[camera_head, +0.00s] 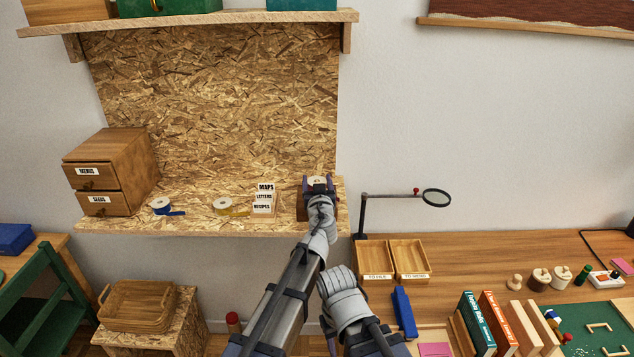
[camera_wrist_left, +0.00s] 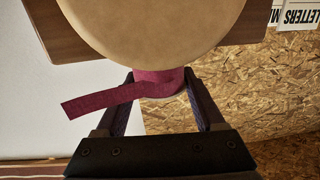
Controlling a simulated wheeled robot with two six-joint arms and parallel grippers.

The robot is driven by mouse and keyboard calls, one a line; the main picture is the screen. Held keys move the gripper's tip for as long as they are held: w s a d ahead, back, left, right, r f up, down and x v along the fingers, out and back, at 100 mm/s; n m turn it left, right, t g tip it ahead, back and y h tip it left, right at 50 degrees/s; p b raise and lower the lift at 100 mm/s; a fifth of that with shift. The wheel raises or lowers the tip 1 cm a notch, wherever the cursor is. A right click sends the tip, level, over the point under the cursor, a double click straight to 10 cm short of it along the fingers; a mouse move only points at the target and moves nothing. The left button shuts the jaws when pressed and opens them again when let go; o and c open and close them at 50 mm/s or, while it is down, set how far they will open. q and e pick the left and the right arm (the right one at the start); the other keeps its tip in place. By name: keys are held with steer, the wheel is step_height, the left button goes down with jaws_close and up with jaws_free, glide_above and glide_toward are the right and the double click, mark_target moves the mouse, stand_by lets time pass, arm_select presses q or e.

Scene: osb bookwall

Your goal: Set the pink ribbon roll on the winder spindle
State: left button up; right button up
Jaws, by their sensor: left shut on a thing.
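My left gripper (camera_head: 318,184) is at the right end of the OSB shelf, over a dark wooden block that looks like the winder (camera_head: 302,209). In the left wrist view its fingers (camera_wrist_left: 160,78) are shut on the pink ribbon roll (camera_wrist_left: 160,86), with a loose ribbon tail pointing left. A large tan disc (camera_wrist_left: 150,22) hides part of the roll. Brown wood (camera_wrist_left: 240,30) shows behind the disc. The spindle is hidden, so I cannot tell whether the roll is on it. My right gripper is not in view.
On the shelf (camera_head: 190,222), left of my gripper, stand a label stack (camera_head: 264,198), a yellow ribbon roll (camera_head: 224,205), a blue ribbon roll (camera_head: 161,205) and a drawer box (camera_head: 105,175). A magnifier (camera_head: 436,198) on a stand rises at right, above the desk's trays (camera_head: 410,262).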

mark_target(317, 180)
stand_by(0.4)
arm_select(q)
steer(key=o, duration=1.4)
steer(key=shift+f, duration=0.1)
steer(key=shift+c, duration=0.2)
step_height(317, 180, up, 9)
steer(key=p, duration=0.9)
